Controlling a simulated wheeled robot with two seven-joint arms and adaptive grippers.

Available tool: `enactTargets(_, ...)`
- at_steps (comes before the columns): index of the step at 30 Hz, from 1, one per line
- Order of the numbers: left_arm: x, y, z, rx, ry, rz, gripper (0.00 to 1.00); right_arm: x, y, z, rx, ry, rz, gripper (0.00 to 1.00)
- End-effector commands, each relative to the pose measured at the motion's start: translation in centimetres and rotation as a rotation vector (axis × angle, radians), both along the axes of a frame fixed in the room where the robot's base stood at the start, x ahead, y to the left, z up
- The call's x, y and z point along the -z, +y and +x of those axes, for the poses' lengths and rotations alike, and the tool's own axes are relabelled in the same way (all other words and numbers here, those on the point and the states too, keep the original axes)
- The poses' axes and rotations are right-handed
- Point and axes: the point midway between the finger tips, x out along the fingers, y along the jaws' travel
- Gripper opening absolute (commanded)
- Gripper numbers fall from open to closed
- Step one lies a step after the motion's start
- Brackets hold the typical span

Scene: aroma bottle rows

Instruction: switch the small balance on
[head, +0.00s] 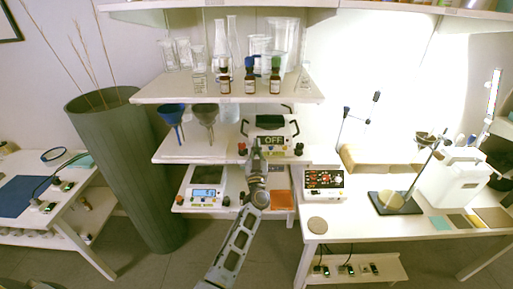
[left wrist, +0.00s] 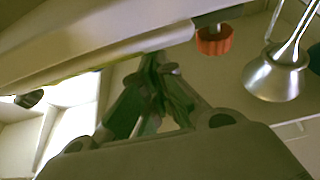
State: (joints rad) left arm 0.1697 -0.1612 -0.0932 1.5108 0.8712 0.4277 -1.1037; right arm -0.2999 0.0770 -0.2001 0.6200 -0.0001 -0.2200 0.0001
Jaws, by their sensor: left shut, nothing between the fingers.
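The small balance (head: 279,129) stands on the middle shelf, with a dark handle-like frame on top and a front display (head: 272,140) that reads OFF. My left gripper (head: 256,149) is shut and empty, its tips at the front of this balance, covering part of its front left of the display. Whether the tips touch it cannot be told. In the left wrist view the closed fingers (left wrist: 158,68) reach up to a pale edge, with a red-orange knob (left wrist: 213,41) to their right. My right gripper is not in view.
A blue funnel (head: 172,112) and a grey funnel (head: 205,114) stand left of the balance. Brown bottles (head: 250,82) and glassware stand on the shelf above. A larger balance (head: 207,191) with a lit blue display and an orange mat (head: 280,199) are on the shelf below.

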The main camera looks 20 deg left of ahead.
Motion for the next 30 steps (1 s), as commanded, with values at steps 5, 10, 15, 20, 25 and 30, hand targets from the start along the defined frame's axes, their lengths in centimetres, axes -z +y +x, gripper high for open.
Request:
enactTargets(5,0.0,0.0,0.0,0.000,0.000,0.000,0.00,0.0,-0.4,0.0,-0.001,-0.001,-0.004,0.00)
enactTargets(10,0.3,0.0,0.0,0.000,0.001,0.000,0.00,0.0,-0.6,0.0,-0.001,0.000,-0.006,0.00)
enactTargets(15,1.3,0.0,0.0,0.001,0.002,0.001,0.00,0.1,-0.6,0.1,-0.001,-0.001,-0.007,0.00)
enactTargets(20,2.0,-0.1,0.0,0.002,0.005,-0.001,0.00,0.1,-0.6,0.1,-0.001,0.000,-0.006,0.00)
enactTargets(25,2.4,-0.1,-0.1,0.002,0.011,-0.001,0.00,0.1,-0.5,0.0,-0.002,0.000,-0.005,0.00)
enactTargets(30,2.5,0.0,-0.1,0.003,0.014,-0.002,0.00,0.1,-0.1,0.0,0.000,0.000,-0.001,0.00)
